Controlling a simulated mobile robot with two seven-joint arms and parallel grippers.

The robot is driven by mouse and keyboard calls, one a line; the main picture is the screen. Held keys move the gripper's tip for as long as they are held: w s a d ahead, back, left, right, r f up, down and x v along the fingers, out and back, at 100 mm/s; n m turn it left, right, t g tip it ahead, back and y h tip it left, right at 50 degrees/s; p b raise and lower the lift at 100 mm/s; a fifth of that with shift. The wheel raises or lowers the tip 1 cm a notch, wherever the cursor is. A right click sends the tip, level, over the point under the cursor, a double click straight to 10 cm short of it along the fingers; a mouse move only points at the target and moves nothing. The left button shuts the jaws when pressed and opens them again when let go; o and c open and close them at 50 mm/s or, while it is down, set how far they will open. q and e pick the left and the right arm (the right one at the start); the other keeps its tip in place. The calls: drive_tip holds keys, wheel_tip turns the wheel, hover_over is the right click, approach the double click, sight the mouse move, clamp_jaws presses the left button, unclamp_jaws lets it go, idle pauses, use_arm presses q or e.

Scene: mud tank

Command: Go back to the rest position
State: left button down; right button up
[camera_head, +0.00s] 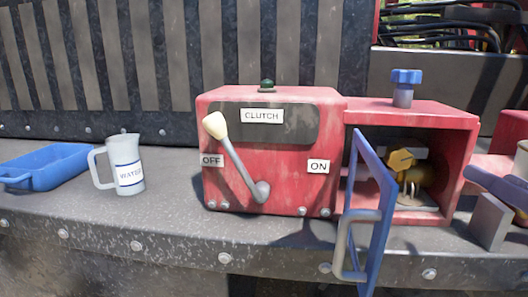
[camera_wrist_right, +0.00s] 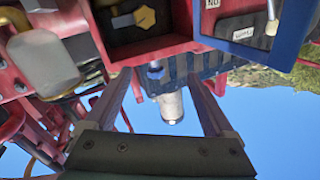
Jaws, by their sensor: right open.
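My right gripper (camera_head: 505,190) is at the right edge of the head view, beside the red clutch box and partly cut off. In the right wrist view its two fingers (camera_wrist_right: 160,88) are spread wide with nothing held between them. The left gripper is in neither view. The red clutch box (camera_head: 225,182) stands on the grey ledge, its white-knobbed lever (camera_head: 235,158) tilted toward the OFF label. On its right, a compartment with a blue door (camera_head: 366,215) stands open, showing a yellow-brown part (camera_head: 402,165) inside. The gripper is apart from the door.
A white jug labelled WATER (camera_head: 128,165) and a blue tray (camera_head: 62,163) stand on the ledge (camera_head: 150,225) at left. A blue knob (camera_head: 406,77) tops the compartment. The open door juts over the ledge's front edge. The ledge between jug and clutch box is clear.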

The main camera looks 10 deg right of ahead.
drive_tip(key=s+a+f+n+g+y, duration=0.1)
drive_tip(key=s+a+f+n+g, duration=0.6)
drive_tip(key=f, duration=0.4)
drive_tip(key=s+d+f+g+h, duration=0.1)
drive_tip(key=s+d+g+h, duration=0.1)
drive_tip(key=s+g+h, duration=0.3)
drive_tip(key=s+d+f+g+h, duration=0.1)
drive_tip(key=s+d+g, duration=0.1)
drive_tip(key=s, duration=0.5)
drive_tip(key=a+f+m+y, duration=0.2)
drive_tip(key=a+m+y, duration=0.1)
drive_tip(key=a, duration=0.6)
wheel_tip(320, 180, up, 30)
drive_tip(key=p, duration=3)
drive_tip(key=shift+s+a+r+g+y, duration=0.2)
drive_tip(key=shift+s+a+g+y, duration=0.1)
drive_tip(key=shift+s+a+g, duration=0.1)
